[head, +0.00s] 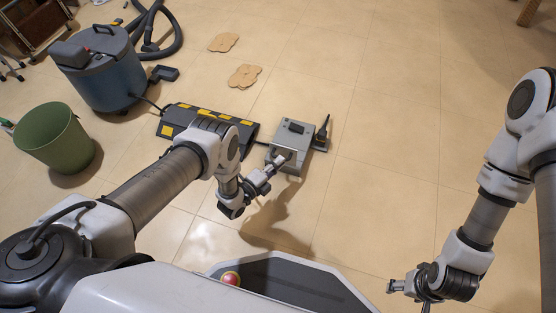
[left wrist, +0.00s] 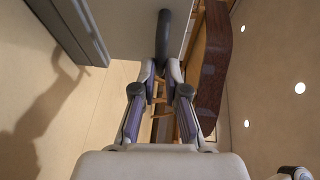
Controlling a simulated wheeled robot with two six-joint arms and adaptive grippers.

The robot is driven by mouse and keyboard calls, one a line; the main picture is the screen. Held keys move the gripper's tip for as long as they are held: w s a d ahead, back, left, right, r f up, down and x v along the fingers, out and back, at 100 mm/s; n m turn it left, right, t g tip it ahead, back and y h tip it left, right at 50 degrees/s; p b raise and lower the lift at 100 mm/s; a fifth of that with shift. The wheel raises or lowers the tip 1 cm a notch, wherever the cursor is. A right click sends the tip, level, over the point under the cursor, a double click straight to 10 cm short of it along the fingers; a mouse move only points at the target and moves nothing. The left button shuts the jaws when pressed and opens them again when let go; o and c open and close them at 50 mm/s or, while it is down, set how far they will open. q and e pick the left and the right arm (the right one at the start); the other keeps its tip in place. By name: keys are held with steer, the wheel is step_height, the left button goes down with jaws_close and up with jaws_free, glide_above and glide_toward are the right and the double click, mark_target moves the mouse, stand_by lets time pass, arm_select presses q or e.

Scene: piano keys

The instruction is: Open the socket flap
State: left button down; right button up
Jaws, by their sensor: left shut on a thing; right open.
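A grey box (head: 294,135), which seems to be the socket box, stands on the tiled floor, with a small black part on its top. My left gripper (head: 282,159) is at its near face. In the left wrist view, my left gripper (left wrist: 161,76) is shut on a dark rounded bar (left wrist: 164,40) in front of a plain grey face (left wrist: 122,22). I cannot tell whether this bar belongs to the flap. A dark upright piece (head: 322,132) stands at the box's right side. My right gripper (head: 393,286) is open and empty at the lower right, away from the box.
A black and yellow cable ramp (head: 180,115) lies left of the box, partly behind my left arm. A blue vacuum cleaner (head: 108,75) and a green bin (head: 50,135) stand further left. Flat tan pieces (head: 244,76) lie behind. The floor to the right is clear.

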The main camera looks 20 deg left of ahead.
arm_select(q)
steer(key=shift+s+f+g, duration=0.3)
steer(key=shift+s+f, duration=0.2)
steer(key=shift+f, duration=0.2)
steer(key=c, duration=1.6)
jaws_free()
steer(key=shift+c, duration=0.2)
steer(key=o, duration=0.4)
steer(key=shift+d+f, duration=0.15)
steer(key=shift+f, duration=0.15)
steer(key=shift+o, duration=0.2)
steer(key=v, duration=1.1)
steer(key=shift+s+r, duration=0.15)
steer(key=shift+s, duration=0.15)
